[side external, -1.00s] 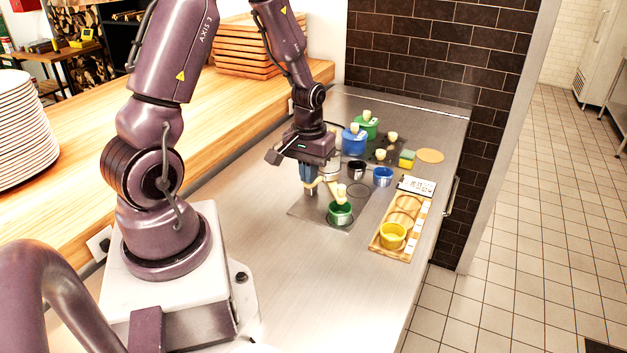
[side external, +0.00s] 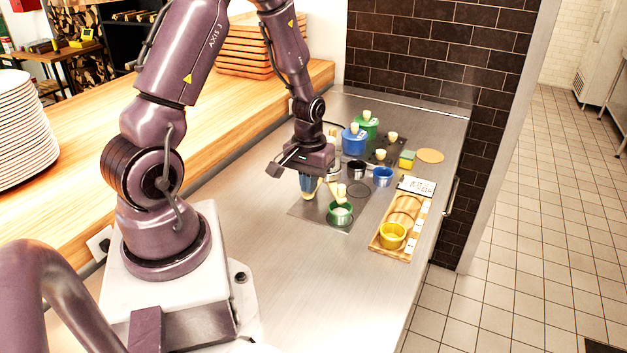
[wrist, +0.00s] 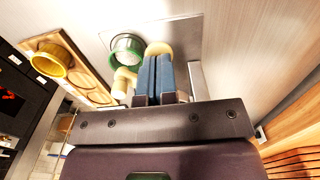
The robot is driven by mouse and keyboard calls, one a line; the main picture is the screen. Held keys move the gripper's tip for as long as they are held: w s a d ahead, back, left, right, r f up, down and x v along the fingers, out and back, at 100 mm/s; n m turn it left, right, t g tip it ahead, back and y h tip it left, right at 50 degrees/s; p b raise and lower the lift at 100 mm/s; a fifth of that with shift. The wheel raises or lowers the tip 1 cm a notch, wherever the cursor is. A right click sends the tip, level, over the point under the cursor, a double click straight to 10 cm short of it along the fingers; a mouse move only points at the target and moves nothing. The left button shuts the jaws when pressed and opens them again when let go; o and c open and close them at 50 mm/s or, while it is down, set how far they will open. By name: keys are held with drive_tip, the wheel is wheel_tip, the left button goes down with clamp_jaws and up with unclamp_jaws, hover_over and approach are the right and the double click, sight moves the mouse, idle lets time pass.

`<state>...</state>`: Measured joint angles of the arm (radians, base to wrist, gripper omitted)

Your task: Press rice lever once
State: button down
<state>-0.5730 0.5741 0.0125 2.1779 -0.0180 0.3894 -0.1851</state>
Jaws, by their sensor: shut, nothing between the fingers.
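A cream knob (wrist: 159,48), likely the rice lever, lies right at the tips of my gripper in the wrist view. My gripper (side external: 308,194) is shut and empty, its blue fingers pointing down over a grey metal plate; it shows in the wrist view (wrist: 155,72) with both fingers together. The fingers cover much of the knob, so I cannot tell whether they touch it or how far it is pressed. A green bowl (side external: 340,216) with pale contents stands just right of my gripper, with a second cream knob (side external: 341,192) beside it.
A wooden tray (side external: 385,243) with a yellow bowl (side external: 392,236) lies to the right. Behind are a blue pot (side external: 354,142), a green pot (side external: 372,127), a dark cup (side external: 356,170) and a blue cup (side external: 382,177). The steel counter (side external: 290,270) in front is clear.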

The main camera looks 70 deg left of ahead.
drive_tip(key=shift+r, duration=2.35)
drive_tip(key=shift+r, duration=2.5)
drive_tip(key=s+d+r+m+t, duration=0.2)
drive_tip(key=s+d+r+m, duration=0.1)
drive_tip(key=d+r, duration=0.5)
drive_tip(key=s+d+r+m+t, duration=0.3)
drive_tip(key=d+r+m, duration=0.3)
drive_tip(key=d+r, duration=0.2)
drive_tip(key=shift+s+d+r+t, duration=0.3)
drive_tip(key=shift+s+d, duration=0.45)
drive_tip(key=shift+d, duration=0.2)
